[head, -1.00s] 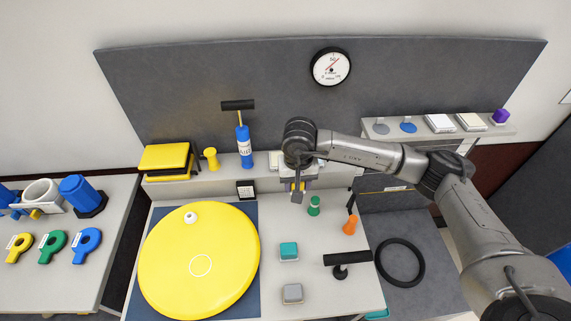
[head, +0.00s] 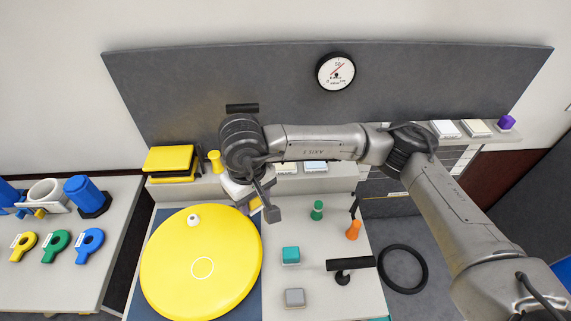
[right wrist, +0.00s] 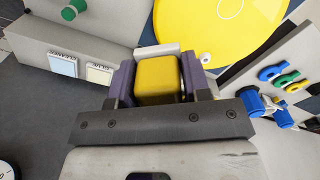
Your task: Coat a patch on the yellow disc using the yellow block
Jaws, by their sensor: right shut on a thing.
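The large yellow disc (head: 165,265) lies on a dark blue mat. It carries a thin white ring outline (head: 203,267) and a small white knob (head: 193,219) near its far edge. My right gripper (head: 255,207) is at the disc's far right edge, shut on the yellow block. The block (right wrist: 158,80) sits between the two dark fingers in the right wrist view, with a pale strip (right wrist: 157,50) beyond it. The disc also shows there, beyond the gripper (right wrist: 156,82). Only a sliver of the block shows in the head view. My left gripper is not in view.
A teal block (head: 290,255), a grey block (head: 294,297), a green peg (head: 317,210), an orange peg (head: 353,230) and a black-handled tool (head: 350,264) stand right of the disc. Yellow cases (head: 169,160) sit on the back ledge. A side table (head: 75,270) is at left.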

